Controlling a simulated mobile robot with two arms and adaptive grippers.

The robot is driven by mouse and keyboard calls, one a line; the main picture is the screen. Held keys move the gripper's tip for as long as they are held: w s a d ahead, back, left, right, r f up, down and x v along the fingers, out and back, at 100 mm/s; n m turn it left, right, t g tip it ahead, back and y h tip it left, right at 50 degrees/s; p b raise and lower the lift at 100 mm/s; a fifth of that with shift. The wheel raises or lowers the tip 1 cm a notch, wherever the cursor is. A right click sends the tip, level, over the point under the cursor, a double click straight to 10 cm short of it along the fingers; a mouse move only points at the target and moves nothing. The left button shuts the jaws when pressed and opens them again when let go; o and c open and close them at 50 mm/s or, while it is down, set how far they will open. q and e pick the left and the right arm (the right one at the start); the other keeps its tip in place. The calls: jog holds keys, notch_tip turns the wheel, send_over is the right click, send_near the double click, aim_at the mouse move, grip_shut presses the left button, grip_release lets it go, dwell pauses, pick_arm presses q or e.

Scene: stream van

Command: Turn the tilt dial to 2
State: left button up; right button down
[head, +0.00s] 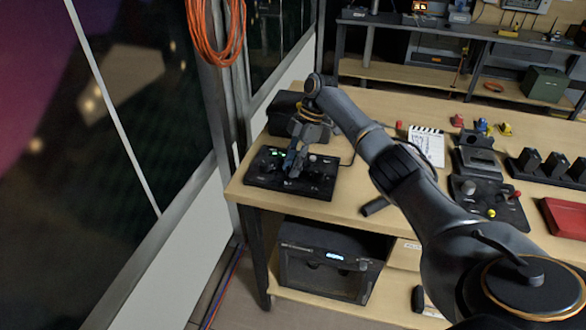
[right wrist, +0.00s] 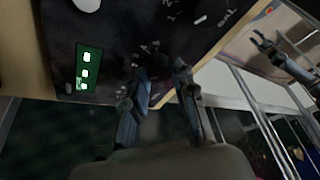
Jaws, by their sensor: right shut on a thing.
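A black control panel (head: 262,177) lies on the near left corner of the wooden table. My right gripper (head: 293,168) reaches down onto it. In the right wrist view its two fingers (right wrist: 165,92) are close together at the panel's edge, beside a small ring of white marks. It is shut on a dial, taken to be the tilt dial; the fingers hide the knob and its pointer, so its setting cannot be read. The panel also shows a lit green display (right wrist: 88,68) and a pale knob (right wrist: 88,5). My left gripper (right wrist: 268,42) shows at the upper right with fingers apart, apparently empty.
A black box (head: 284,107) stands behind the panel. A clapperboard (head: 427,146), a second panel (head: 487,205) and a red case (head: 565,218) lie to the right. A dark appliance (head: 325,262) sits below the tabletop. A window wall stands close on the left.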

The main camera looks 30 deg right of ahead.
jog(key=shift+n, duration=0.3)
jog(key=c, duration=1.1)
grip_release()
jog(key=shift+o, duration=0.2)
jog(key=shift+r, duration=0.1)
jog(key=v, duration=1.1)
jog(key=shift+d+r, duration=0.15)
jog(key=shift+r, duration=0.25)
jog(key=shift+w, duration=0.1)
